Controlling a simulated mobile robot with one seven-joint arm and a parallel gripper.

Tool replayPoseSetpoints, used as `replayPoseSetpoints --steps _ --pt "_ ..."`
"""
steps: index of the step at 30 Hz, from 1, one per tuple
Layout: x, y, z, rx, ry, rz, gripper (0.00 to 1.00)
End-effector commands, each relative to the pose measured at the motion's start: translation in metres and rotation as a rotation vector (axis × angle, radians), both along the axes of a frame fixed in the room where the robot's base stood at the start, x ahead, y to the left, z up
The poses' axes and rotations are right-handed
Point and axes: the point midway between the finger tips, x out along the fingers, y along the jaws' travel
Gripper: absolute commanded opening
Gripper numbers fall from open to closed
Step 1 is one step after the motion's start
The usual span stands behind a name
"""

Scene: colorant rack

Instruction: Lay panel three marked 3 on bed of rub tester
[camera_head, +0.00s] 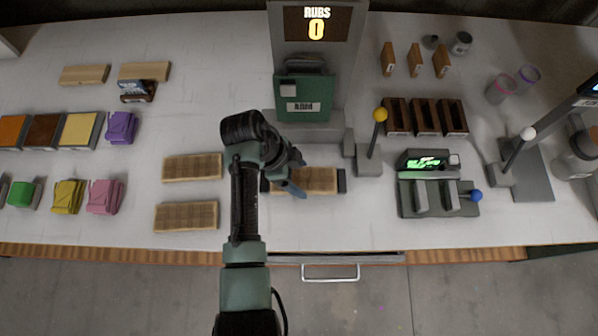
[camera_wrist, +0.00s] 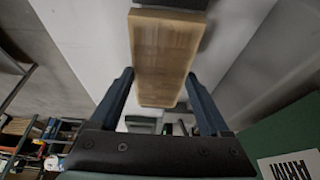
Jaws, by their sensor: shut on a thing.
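The rub tester (camera_head: 310,55) stands at the back centre, with a grey column, a display reading "RUBS 0" and a green head. A wooden panel (camera_head: 318,180) lies at its bed, between dark end blocks (camera_head: 341,181) below the head. No number can be read on it. My gripper (camera_head: 293,187) is at the panel's left part. In the wrist view the panel (camera_wrist: 163,48) runs between the two fingers of my gripper (camera_wrist: 158,78), which is shut on it. The fingers hide part of its edges. Whether it rests fully on the bed cannot be told.
Two similar wooden panels (camera_head: 192,167) (camera_head: 186,216) lie left of my arm. A yellow-knobbed lever (camera_head: 379,115) stands right of the bed. A green-lit device (camera_head: 428,160) and a grey fixture (camera_head: 438,199) are further right. Coloured cloths and blocks fill the left side.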

Motion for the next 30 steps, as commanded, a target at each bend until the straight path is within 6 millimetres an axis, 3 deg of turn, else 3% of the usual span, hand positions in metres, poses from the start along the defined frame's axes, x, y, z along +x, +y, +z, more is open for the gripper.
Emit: replayPoseSetpoints --steps 10,11,13,24,30 --pt "0.000 0.000 -0.004 0.000 0.000 0.000 0.21" --pt "0.000 0.000 -0.003 0.000 0.000 0.000 0.86" --pt "0.000 0.000 -0.003 0.000 0.000 0.000 0.98" --pt "0.001 0.002 0.004 0.000 -0.003 0.001 1.00" --pt "0.002 0.016 0.036 0.001 -0.007 0.001 1.00"
